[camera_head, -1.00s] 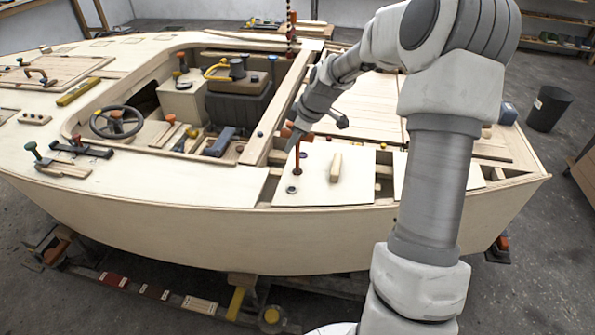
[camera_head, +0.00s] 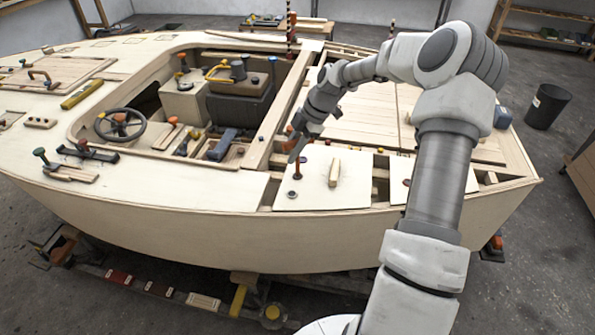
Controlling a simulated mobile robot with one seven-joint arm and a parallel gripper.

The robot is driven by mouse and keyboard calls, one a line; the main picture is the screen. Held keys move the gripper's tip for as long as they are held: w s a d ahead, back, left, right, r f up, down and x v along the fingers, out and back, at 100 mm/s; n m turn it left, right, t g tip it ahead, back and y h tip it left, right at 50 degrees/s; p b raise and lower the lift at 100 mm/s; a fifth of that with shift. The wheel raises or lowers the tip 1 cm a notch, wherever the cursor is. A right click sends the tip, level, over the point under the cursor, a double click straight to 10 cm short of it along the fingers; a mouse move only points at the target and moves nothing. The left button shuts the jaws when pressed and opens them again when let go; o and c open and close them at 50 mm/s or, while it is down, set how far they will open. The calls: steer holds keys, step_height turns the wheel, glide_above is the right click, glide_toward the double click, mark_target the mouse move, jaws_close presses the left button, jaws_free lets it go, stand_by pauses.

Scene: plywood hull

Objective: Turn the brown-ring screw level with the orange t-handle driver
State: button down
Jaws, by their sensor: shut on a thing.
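My gripper (camera_head: 297,152) hangs over the pale wooden panel (camera_head: 325,198) near the hull's side. It is shut on the orange t-handle driver (camera_head: 297,169), whose thin red-orange shaft shows below the fingers. The handle is largely hidden by my gripper. The shaft's lower end is at the panel; whether it sits in a screw I cannot tell. A small dark round screw head (camera_head: 292,194) lies on the panel just nearer than the shaft. Its ring colour is too small to read, and no brown ring can be made out for certain.
A wooden block (camera_head: 334,172) stands on the same panel, right of the driver. Open slots between frames lie right of it, before another panel (camera_head: 398,190) with a small reddish spot. The cockpit with its steering wheel (camera_head: 120,123) is to the left.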

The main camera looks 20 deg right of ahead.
steer(key=shift+n+g, duration=0.3)
steer(key=shift+n, duration=0.3)
steer(key=shift+s+a+r+n+g+p, duration=0.15)
steer(key=shift+n+g+p, duration=0.35)
steer(key=shift+n+p, duration=0.45)
steer(key=shift+s+f+n+g, duration=0.15)
steer(key=shift+n+g, duration=0.15)
steer(key=shift+n, duration=0.5)
steer(key=shift+s+f+n+g, duration=0.1)
steer(key=shift+n+g, duration=0.2)
steer(key=shift+n, duration=0.45)
steer(key=shift+r, duration=0.2)
steer(key=shift+r+p, duration=0.35)
steer(key=shift+p, duration=0.1)
